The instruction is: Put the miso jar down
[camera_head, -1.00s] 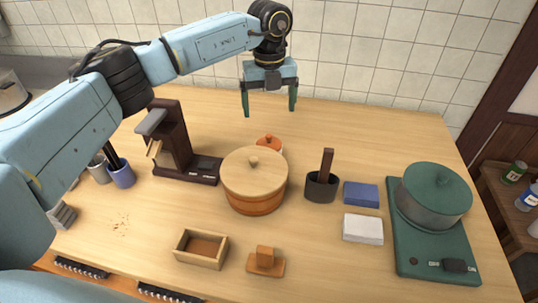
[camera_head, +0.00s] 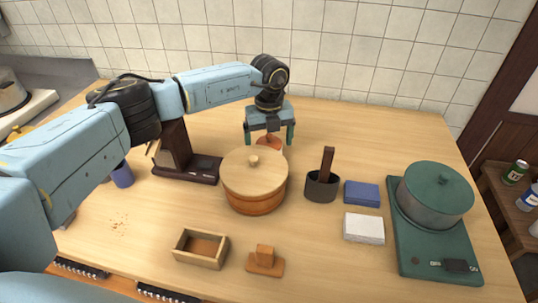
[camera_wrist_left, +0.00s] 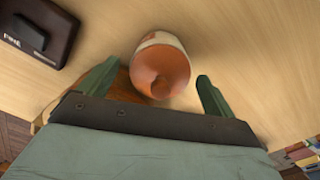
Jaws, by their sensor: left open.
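The miso jar (camera_head: 269,143), small with an orange lid and pale sides, stands on the wooden counter behind the round wooden tub (camera_head: 254,201). The tub hides its lower part in the head view. My left gripper (camera_head: 269,136) is open and low over the jar, pointing down. In the left wrist view, the jar (camera_wrist_left: 162,68) lies between the two green fingers of the gripper (camera_wrist_left: 158,72), with a visible gap on the right side. My right gripper is not in view.
A dark brown shaver-like stand (camera_head: 178,155) is left of the tub. A dark pot with a wooden handle (camera_head: 321,187), a blue block (camera_head: 361,193) and a green stove (camera_head: 431,250) with a lidded pot (camera_head: 434,195) are to the right. The back right counter is clear.

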